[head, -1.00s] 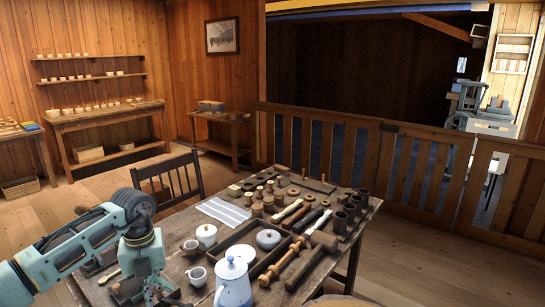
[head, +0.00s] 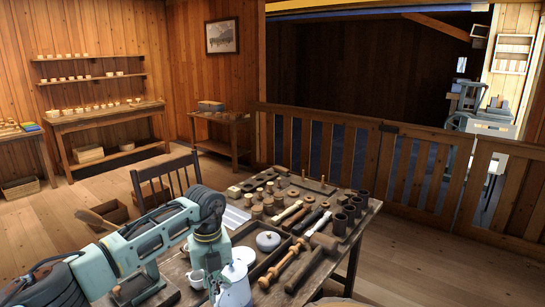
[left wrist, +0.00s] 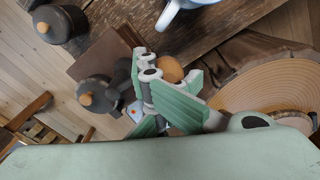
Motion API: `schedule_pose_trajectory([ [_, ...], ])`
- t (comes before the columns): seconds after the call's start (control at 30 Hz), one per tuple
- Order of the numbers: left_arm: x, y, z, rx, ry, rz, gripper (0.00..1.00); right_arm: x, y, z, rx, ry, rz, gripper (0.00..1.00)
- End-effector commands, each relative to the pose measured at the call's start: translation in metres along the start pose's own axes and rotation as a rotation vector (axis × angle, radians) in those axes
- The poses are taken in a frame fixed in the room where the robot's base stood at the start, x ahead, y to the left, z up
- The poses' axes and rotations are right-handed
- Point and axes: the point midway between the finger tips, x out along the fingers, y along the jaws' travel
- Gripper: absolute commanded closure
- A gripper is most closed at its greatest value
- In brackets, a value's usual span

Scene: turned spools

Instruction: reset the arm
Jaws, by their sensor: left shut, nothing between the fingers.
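My left gripper (left wrist: 150,75) shows in the left wrist view with its green fingers together and nothing held between them. In the head view my left arm reaches in from the left over the near side of the wooden table (head: 345,240). Its wrist points down there, and the fingertips are hard to make out. The arm partly covers the white enamel pot (head: 235,287) and a cup (head: 197,279). My right gripper is in neither view.
Turned wooden pieces (head: 290,212), dark cups (head: 350,212) and a mallet (head: 322,243) crowd the table's right half. A lidded white pot (head: 268,240) stands in a tray. A dark chair (head: 168,180) stands behind the table. A round wooden disc (left wrist: 265,80) shows in the left wrist view.

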Motion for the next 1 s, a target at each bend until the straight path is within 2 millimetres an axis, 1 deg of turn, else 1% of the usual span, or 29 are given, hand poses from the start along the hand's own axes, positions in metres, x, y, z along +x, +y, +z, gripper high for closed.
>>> schedule_pose_trajectory([
  [0.03,-0.001,-0.002,-0.009,0.004,0.003,0.004,1.0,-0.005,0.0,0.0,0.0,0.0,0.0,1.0],
  [0.1,-0.001,-0.005,-0.021,0.004,0.004,0.004,1.0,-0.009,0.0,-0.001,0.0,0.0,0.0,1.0],
  [0.23,-0.001,-0.005,-0.043,0.003,0.003,0.005,1.0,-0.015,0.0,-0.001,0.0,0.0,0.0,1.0],
  [0.37,-0.001,-0.001,-0.064,0.001,0.003,0.005,1.0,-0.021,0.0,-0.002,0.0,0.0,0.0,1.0],
  [0.47,0.0,0.007,-0.079,0.001,0.003,0.005,1.0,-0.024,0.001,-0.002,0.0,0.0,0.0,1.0],
  [0.6,0.001,0.022,-0.098,-0.001,0.002,0.005,1.0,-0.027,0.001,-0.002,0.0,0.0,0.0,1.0],
  [0.7,0.002,0.035,-0.108,-0.002,0.002,0.005,1.0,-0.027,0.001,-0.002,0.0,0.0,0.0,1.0],
  [0.83,0.003,0.056,-0.117,-0.005,0.001,0.006,1.0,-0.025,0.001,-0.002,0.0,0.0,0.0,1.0],
  [1.0,0.004,0.084,-0.12,-0.006,-0.001,0.005,1.0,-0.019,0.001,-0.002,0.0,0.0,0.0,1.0],
])
